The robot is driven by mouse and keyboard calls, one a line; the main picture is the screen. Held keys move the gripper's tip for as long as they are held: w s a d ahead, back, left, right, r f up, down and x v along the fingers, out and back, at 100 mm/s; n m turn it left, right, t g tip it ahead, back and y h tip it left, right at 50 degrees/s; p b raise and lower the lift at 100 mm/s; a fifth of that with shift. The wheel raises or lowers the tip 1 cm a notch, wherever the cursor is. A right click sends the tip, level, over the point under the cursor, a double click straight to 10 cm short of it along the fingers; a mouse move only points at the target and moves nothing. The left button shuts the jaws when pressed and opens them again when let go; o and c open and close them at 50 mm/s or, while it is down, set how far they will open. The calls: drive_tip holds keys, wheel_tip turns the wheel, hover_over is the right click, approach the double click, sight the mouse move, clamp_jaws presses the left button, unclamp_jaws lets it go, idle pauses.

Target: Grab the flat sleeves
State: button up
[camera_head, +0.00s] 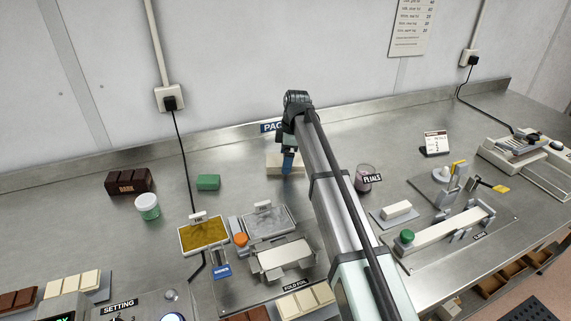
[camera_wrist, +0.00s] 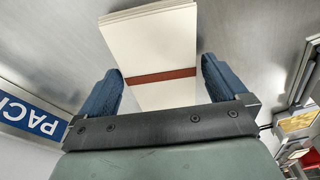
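The flat sleeves are a cream stack with a brown band around it. In the head view the stack (camera_head: 274,167) lies on the steel bench by the blue "PAC…" label, partly hidden by my gripper (camera_head: 288,163). In the wrist view the stack (camera_wrist: 155,45) reaches in between the two blue fingers of my gripper (camera_wrist: 161,66). The fingers are spread wide, one along each side of the stack, very close to its edges. A thin gap seems to show at the right finger. Contact at the left finger is unclear.
A cup with a label (camera_head: 364,174) stands to the right of my arm. Trays and a white fold fixture (camera_head: 282,259) sit in front. Bare bench lies around the stack.

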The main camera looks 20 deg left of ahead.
drive_tip(key=c, duration=1)
